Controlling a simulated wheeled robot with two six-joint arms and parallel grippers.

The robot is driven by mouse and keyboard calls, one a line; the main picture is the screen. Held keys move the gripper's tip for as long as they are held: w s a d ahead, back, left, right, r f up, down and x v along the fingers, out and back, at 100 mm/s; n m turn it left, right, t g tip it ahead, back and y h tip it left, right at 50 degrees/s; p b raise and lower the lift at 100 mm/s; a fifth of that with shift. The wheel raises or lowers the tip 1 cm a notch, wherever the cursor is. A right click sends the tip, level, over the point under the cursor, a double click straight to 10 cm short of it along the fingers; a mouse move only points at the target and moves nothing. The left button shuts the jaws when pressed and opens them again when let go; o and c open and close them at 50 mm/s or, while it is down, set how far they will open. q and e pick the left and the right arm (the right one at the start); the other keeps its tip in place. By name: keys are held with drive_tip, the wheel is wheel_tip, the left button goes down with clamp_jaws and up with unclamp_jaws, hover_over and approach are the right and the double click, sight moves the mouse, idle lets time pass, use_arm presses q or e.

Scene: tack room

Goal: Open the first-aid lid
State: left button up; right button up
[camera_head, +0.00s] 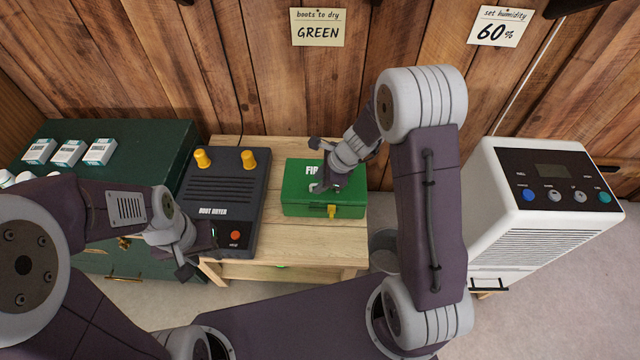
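The green first-aid box (296,203) sits on the wooden table with its lid (296,180) down. White lettering on the lid is partly hidden by my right gripper. A yellow latch (332,211) is at the box's front edge. My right gripper (322,180) reaches down over the lid from the right. Whether it touches the lid and how far its fingers are apart is not clear. My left gripper (200,254) is at the table's front left, beside the boot dryer's front, with its fingers apart and nothing visible between them.
A dark boot dryer (228,190) with two yellow knobs stands left of the box. A white dehumidifier (545,205) stands right of the table. A dark green cabinet (130,150) with small white boxes is at the left. A grey bucket (383,245) is partly hidden behind my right arm.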

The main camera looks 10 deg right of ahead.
clamp_jaws()
idle(1.4)
